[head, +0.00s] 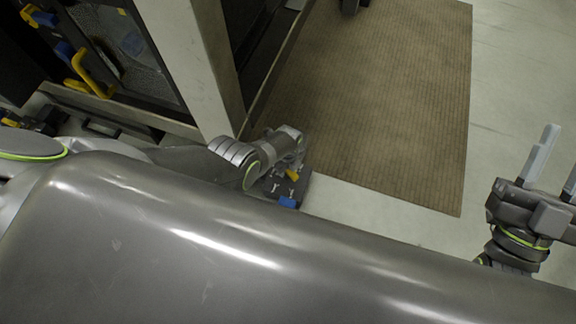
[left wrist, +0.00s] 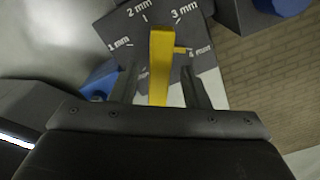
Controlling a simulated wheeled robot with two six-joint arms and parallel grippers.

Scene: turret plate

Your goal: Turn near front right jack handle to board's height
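The jack's yellow handle (left wrist: 160,60) shows in the left wrist view over a dark dial plate (left wrist: 140,32) marked 1 mm, 2 mm, 3 mm and 4 mm. The handle's bar lies between the 2 mm and 3 mm marks, and a small yellow tab on its right side is near 4 mm. My left gripper (left wrist: 160,86) is open, its two dark fingers on either side of the handle with gaps showing. In the head view the jack (head: 302,188) is partly hidden by my left wrist. My right gripper (head: 556,168) is open and empty at the right edge. I see no board with a height.
A machine frame with a pale post (head: 190,60) stands at the upper left, with another yellow handle (head: 88,75) beside it. A brown ribbed mat (head: 385,90) covers the floor beyond the jack. Blue parts (left wrist: 100,78) sit near the dial. The floor around my right gripper is clear.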

